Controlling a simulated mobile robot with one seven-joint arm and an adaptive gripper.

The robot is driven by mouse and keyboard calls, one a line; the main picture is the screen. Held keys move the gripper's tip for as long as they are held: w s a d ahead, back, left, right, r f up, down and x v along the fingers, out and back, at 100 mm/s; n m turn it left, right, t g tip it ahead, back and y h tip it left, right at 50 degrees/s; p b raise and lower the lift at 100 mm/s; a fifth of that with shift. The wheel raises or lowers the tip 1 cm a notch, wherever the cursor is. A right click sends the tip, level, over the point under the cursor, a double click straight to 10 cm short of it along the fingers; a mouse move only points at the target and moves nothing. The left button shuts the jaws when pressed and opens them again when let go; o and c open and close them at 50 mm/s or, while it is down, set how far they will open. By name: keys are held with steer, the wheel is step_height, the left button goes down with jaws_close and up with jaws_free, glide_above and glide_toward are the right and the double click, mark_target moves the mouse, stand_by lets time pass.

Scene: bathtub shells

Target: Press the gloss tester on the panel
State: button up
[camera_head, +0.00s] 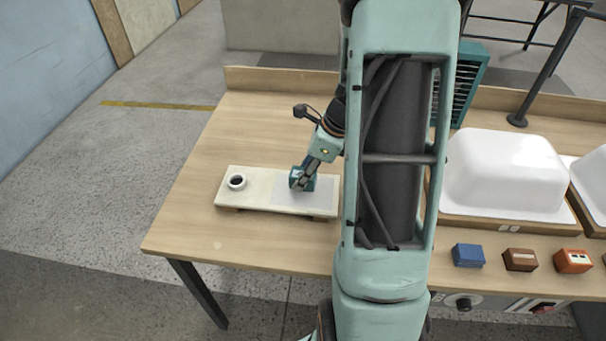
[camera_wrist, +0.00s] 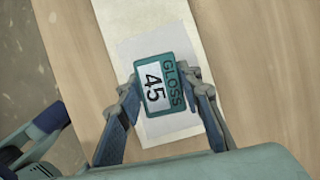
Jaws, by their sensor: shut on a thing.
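The gloss tester (camera_head: 302,179) is a small teal box over the right part of the cream panel (camera_head: 262,202). The tester is over a pale grey patch (camera_wrist: 138,50) on the panel. I cannot tell whether its underside touches the patch.
A white ring with a dark centre (camera_head: 237,182) sits on the panel's left end. White tub shells (camera_head: 505,170) stand on the right, behind blue (camera_head: 468,255), brown (camera_head: 520,260) and orange (camera_head: 572,261) blocks. The wooden table (camera_head: 190,220) is clear left of the panel.

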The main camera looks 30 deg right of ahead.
mark_target(296, 172)
steer(key=shift+r+p, duration=2.1)
steer(key=shift+r, duration=0.5)
steer(key=shift+s, duration=0.1)
